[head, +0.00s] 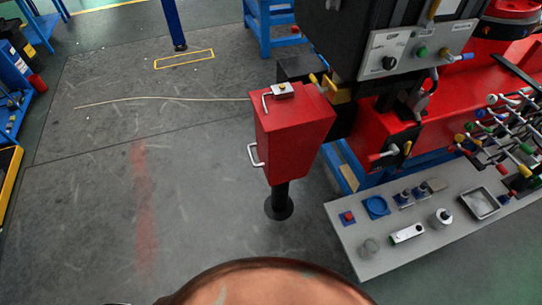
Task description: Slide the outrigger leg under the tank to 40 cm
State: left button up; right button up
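A red box-shaped housing (290,135) stands out from the left end of the red machine. It has a silver handle on top (281,92) and another on its left side (254,154). Below it a black leg (279,193) goes down to a round black foot (279,208) at the floor. This looks like the outrigger leg. I see no scale marks on it, and its upper part is hidden by the housing. I cannot tell which part is the tank. Neither of my grippers shows in the head view.
A grey bench (362,254) with small tools and a tray (481,203) stands at the right. Many coloured levers (490,130) and a control panel (405,50) are on the machine. A thin cable (165,99) lies on the floor. The floor left of the leg is otherwise mostly clear.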

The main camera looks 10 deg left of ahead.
aim_at(292, 121)
jog(key=z, duration=0.75)
jog(key=i, duration=0.55)
